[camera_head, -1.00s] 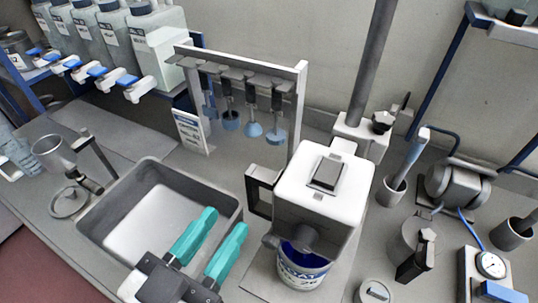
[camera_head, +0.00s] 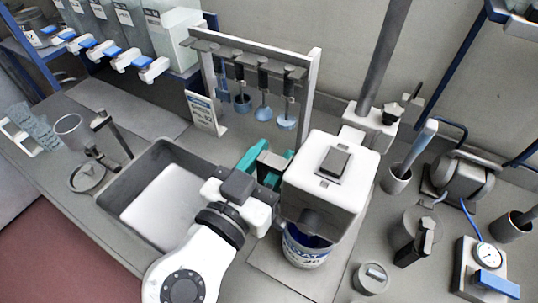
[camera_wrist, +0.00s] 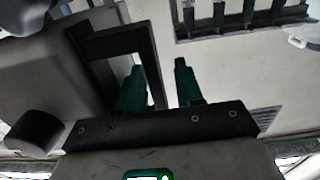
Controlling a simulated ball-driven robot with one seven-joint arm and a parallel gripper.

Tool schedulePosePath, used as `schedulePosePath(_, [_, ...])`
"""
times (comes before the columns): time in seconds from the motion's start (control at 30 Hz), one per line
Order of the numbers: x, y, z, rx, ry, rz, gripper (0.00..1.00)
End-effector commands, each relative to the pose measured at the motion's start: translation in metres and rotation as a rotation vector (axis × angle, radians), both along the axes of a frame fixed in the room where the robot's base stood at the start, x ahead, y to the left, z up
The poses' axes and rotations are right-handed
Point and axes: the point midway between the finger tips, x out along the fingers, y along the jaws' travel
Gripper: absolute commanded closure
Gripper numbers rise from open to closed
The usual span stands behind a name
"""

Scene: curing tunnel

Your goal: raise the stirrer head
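The stirrer head (camera_head: 330,172) is a white box on a grey column, above a white and blue pot (camera_head: 304,246). A black handle (camera_head: 271,163) sticks out from its left side. The handle also shows in the wrist view (camera_wrist: 120,42) as a black frame. My gripper (camera_head: 262,158) is at the handle, its teal fingers partly hidden by my wrist in the head view. In the wrist view my gripper (camera_wrist: 158,66) has its fingers apart, with the handle's outer bar between them and a gap beside it. Contact cannot be told.
A grey tray (camera_head: 126,187) lies left of the head, under my arm. A rack (camera_head: 250,50) with hanging stirrers stands behind. A clamp block with a black knob (camera_head: 393,113) sits on the column (camera_head: 388,55). A beaker (camera_head: 396,179) and a gauge (camera_head: 487,256) are to the right.

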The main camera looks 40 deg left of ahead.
Motion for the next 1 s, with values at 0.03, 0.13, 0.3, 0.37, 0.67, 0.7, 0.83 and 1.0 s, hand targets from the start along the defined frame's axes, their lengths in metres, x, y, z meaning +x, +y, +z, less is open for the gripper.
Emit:
schedulePosePath(0.03, [-0.0001, 0.0, 0.0001, 0.0, 0.0, 0.0, 0.64])
schedulePosePath(0.13, [-0.0002, 0.0, 0.0001, 0.0, 0.0, 0.0, 0.7])
schedulePosePath(0.3, [-0.0004, -0.0001, 0.0003, 0.0, 0.0, 0.0, 0.86])
schedulePosePath(0.37, [-0.0004, -0.0001, 0.0003, 0.0, 0.0, 0.0, 0.92])
schedulePosePath(0.67, [-0.0005, 0.0, 0.0003, 0.0, -0.001, 0.0, 1.0])
schedulePosePath(0.7, [-0.0006, 0.0, 0.0003, 0.0, -0.001, 0.0, 1.0])
schedulePosePath(0.83, [-0.0006, 0.0, 0.0004, 0.0, -0.001, 0.0, 1.0])
schedulePosePath(1.0, [-0.0005, 0.0001, 0.0097, 0.003, -0.001, 0.0, 1.0])
